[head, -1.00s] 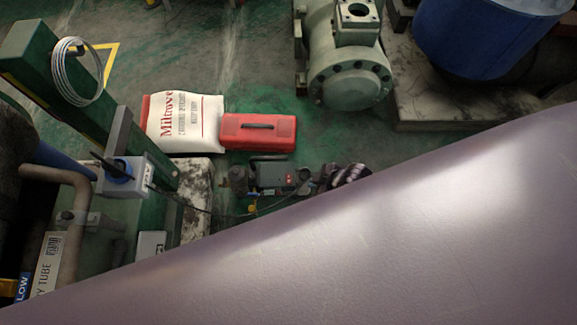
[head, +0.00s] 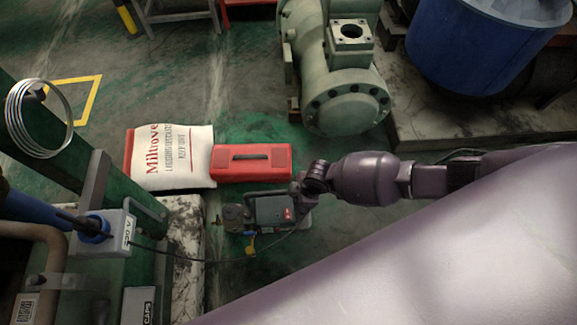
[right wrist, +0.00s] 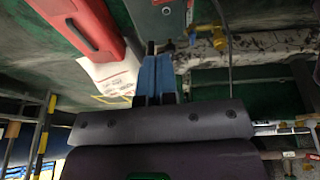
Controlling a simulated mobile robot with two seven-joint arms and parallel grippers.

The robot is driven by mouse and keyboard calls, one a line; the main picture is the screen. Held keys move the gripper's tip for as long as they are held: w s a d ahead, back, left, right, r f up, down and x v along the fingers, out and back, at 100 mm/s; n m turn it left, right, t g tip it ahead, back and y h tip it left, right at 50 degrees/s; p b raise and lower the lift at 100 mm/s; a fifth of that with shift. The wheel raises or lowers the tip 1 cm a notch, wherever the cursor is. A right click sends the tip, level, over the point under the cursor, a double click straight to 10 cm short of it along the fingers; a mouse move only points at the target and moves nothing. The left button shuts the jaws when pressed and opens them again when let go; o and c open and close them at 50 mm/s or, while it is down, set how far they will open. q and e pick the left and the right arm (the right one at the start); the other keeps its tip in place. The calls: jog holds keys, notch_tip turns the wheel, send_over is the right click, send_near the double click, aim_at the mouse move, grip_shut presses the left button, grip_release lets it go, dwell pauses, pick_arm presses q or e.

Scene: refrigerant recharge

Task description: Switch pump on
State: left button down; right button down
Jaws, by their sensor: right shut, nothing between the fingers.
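The pump (head: 268,210) is a dark grey unit on the floor in the head view, with a small red switch (head: 287,213) on its right end. Its grey housing also shows at the top of the right wrist view (right wrist: 158,18). My right gripper (right wrist: 157,48) has blue fingers that are shut and empty. Its tips point at the pump's housing and look close to it; I cannot tell whether they touch. In the head view my right wrist reaches the pump's right end from the right, and the fingers are barely distinguishable. My left gripper is not in view.
A red toolbox (head: 250,176) and a white sack (head: 175,155) lie behind the pump. A socket box (head: 112,235) with a blue plug (head: 93,228) is at left; a black cable runs along the floor. A green compressor (head: 345,105) stands behind right.

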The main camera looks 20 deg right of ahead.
jog(key=b, duration=0.3)
send_near(287, 210)
jog(key=a, duration=0.1)
jog(key=b+x, duration=0.2)
jog(key=x, duration=0.1)
jog(key=b+x, duration=0.1)
jog(key=x, duration=0.1)
jog(key=shift+s+d+f, duration=0.1)
jog(key=shift+s, duration=0.2)
jog(key=shift+w+f+b, duration=0.2)
jog(key=shift+f+b, duration=0.1)
jog(key=shift+f, duration=0.35)
jog(key=shift+w+d+f, duration=0.1)
jog(key=shift+w+f, duration=0.05)
jog(key=shift+w, duration=0.05)
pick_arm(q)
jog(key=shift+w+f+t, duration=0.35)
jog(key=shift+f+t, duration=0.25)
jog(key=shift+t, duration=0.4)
